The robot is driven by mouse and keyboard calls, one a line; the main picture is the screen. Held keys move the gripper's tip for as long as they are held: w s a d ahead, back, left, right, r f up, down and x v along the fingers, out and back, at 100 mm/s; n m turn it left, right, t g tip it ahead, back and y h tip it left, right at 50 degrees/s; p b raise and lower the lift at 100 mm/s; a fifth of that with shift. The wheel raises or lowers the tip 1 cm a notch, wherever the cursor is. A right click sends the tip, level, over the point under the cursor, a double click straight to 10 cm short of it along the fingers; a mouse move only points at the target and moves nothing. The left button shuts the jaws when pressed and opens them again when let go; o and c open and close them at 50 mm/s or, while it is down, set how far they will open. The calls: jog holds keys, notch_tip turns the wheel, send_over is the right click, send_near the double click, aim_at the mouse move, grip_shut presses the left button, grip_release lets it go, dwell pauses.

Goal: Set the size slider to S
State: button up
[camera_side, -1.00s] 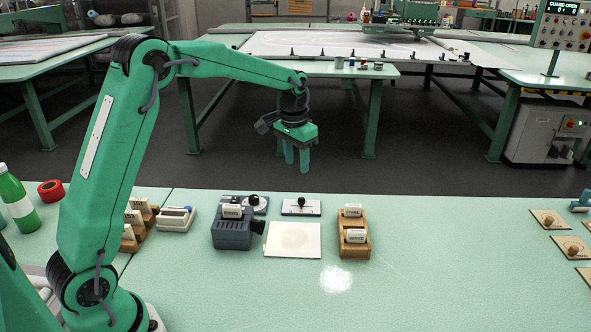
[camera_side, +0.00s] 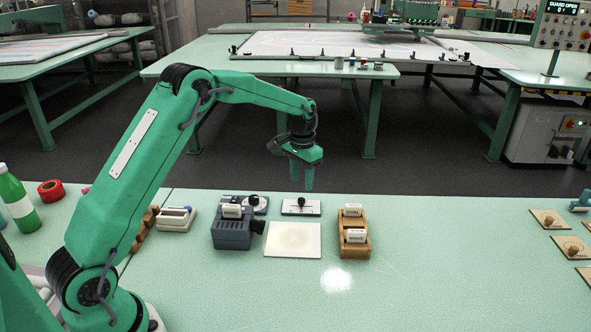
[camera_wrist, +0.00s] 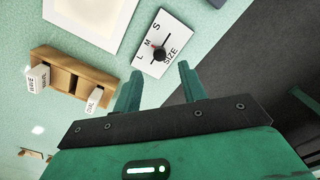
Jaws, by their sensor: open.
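The size slider is a white plate (camera_wrist: 174,34) marked L, M, S and SIZE, with a dark round knob (camera_wrist: 158,52) and a small red mark. The knob stands about level with M. In the side view, the slider plate (camera_side: 290,208) lies flat on the bench with its black knob (camera_side: 301,202) upright near the middle. My gripper (camera_side: 301,184) is in the air above and behind the slider, apart from it. Its two fingers point down. In the wrist view my gripper (camera_wrist: 158,76) is open and empty, its fingertips just short of the plate.
A wooden rack (camera_side: 353,249) with labelled stamps stands to the right. A dark grey device (camera_side: 231,236) and another knobbed plate (camera_side: 261,204) are to the left. A pale square sheet (camera_side: 292,240) lies in front of the slider.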

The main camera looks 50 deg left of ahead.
aim_at(301, 199)
jog(key=shift+f, duration=3.1)
grip_shut()
